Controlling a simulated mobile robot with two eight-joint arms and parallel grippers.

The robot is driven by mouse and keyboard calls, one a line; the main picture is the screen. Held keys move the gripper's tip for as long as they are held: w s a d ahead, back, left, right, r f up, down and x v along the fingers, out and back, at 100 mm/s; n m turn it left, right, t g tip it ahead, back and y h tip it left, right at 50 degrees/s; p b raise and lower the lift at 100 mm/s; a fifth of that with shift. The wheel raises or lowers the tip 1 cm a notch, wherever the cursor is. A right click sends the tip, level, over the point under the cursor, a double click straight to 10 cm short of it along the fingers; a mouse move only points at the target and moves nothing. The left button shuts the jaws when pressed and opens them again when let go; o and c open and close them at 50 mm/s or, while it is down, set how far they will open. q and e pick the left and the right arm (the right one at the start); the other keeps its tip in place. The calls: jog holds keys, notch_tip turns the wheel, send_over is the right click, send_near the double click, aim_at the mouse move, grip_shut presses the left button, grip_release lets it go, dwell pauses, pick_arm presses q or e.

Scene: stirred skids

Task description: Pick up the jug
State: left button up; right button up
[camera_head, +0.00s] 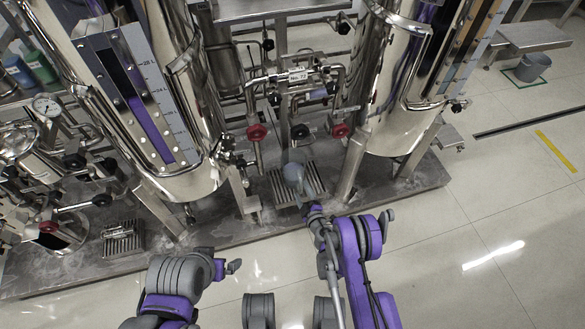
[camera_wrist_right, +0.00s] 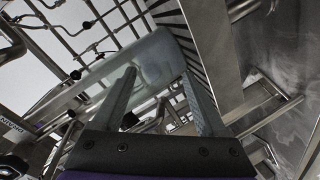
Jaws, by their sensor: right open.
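The jug (camera_head: 293,172) is pale and translucent. It stands on a slatted metal grate (camera_head: 283,190) between the two steel tanks in the head view. My right gripper (camera_head: 309,201) reaches toward it from the near side. In the right wrist view the jug (camera_wrist_right: 152,62) lies across the space at the open fingertips (camera_wrist_right: 160,82) of my right gripper. The left finger overlaps it in the picture, and the right fingertip is by its edge. I cannot tell whether they touch. My left gripper (camera_head: 234,267) is low, apart from the jug, its jaws unclear.
Tall steel tanks (camera_head: 180,120) (camera_head: 395,90) stand left and right of the jug. Pipes with red-knobbed valves (camera_head: 257,132) are behind it. A second grate (camera_head: 122,240) lies at left. A grey bucket (camera_head: 531,67) stands far right.

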jog(key=shift+w, duration=0.1)
jog(key=shift+c, duration=0.2)
grip_shut()
dwell(1.2)
